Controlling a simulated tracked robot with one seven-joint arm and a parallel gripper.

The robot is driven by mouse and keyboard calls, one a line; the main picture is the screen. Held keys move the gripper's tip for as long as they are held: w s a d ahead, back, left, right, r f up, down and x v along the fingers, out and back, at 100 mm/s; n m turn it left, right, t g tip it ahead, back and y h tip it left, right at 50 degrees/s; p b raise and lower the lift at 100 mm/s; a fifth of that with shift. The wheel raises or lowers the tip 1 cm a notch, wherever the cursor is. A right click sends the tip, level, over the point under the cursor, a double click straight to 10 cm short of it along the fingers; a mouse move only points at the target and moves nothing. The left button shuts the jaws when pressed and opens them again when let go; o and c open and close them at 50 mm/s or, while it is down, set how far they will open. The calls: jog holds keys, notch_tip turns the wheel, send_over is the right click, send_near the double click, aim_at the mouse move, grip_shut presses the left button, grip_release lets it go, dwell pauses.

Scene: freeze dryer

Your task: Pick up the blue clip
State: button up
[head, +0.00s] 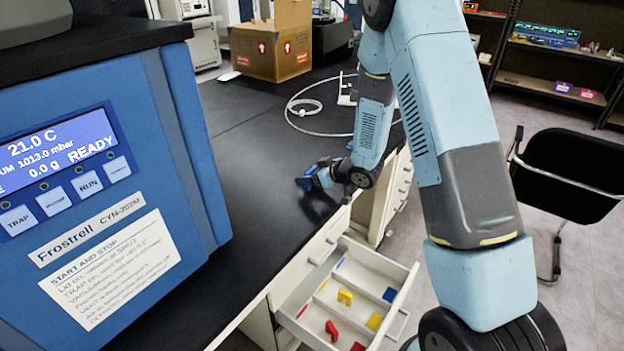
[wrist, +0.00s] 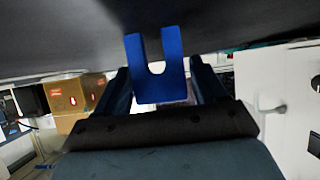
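The blue clip (wrist: 160,88) is a flat U shape with two prongs. The clip is hard to separate from the blue fingers there. Whether it touches the bench is unclear.
An open white drawer (head: 398,270) below the bench edge holds several red, yellow and blue pieces. The blue freeze dryer (head: 190,150) stands at left. A white cable (head: 300,128) and a cardboard box (head: 272,45) are farther back. A black chair (head: 570,175) stands at right.

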jog(key=c, duration=0.7)
